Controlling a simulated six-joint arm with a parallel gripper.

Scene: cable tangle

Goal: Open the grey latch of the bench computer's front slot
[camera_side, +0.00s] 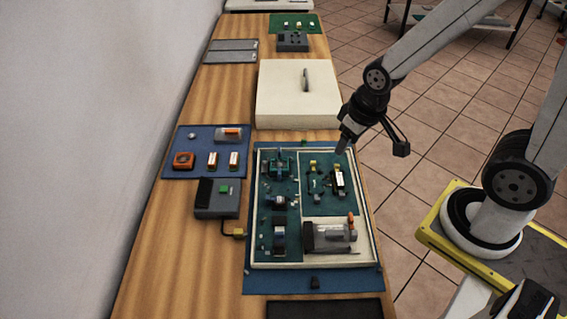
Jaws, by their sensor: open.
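A grey box with a dark panel and a green part on top (217,198) stands on the wooden bench, left of a framed tray. It may be the bench computer, but I cannot tell for sure. A short cable runs from its front to a yellow plug (239,232). A grey latch is too small to make out on it. My gripper (343,149) is open and empty, above the tray's upper right edge. It is well to the right of the grey box and apart from it.
The framed tray (252,252) holds several small parts and a grey cylindrical device (330,236). A blue mat (178,160) with orange and white parts lies at the left. A large cream box (290,92) stands behind the tray. Bare wood shows at the front left.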

